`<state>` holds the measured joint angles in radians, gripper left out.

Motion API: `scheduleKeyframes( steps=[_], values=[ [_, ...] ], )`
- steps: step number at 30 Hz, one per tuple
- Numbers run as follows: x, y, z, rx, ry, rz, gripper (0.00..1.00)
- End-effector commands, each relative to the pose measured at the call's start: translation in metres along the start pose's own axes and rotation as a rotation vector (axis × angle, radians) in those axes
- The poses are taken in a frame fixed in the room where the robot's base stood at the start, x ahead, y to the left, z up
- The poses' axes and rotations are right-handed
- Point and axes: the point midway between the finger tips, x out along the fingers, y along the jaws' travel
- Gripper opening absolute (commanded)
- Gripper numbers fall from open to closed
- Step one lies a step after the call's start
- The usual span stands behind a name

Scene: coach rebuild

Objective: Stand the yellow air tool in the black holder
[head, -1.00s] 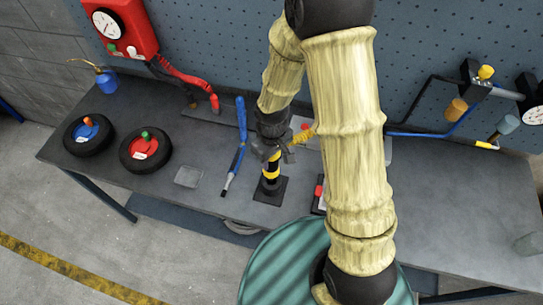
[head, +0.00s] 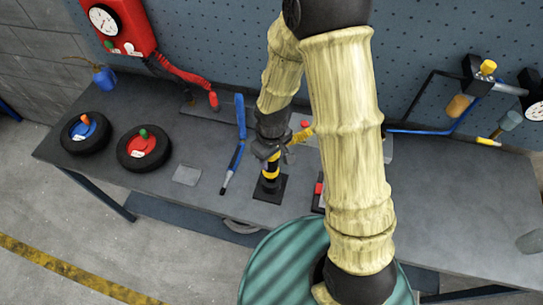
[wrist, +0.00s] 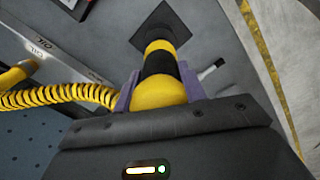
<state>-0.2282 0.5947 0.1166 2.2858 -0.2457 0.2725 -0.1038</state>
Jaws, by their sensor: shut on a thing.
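The yellow air tool (head: 271,170), banded in black, is upright in my gripper (head: 268,150). In the wrist view the same tool (wrist: 160,88) sits between the two jaws (wrist: 158,90), which are closed on its sides. The black holder (head: 272,191) has a square base on the bench. It also shows in the wrist view (wrist: 178,18), in line with the far end of the tool. The tool's lower end meets the dark upright part of the holder; I cannot tell how deep it sits. A yellow coiled hose (wrist: 60,95) runs left from near the tool.
Two black wheels (head: 85,132) (head: 144,148) lie further left. The bench's right part is mostly clear.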

Motion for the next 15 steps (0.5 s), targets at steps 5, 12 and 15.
scheduleKeyframes(
  steps=[5,12,15],
  values=[
    [0.0035,0.0001,-0.0004,0.0,0.001,0.001,0.1],
    [0.0078,0.0001,-0.0005,0.0,0.001,0.001,0.1],
    [0.0096,0.0001,-0.0004,0.0,0.001,0.001,0.1]
  ],
)
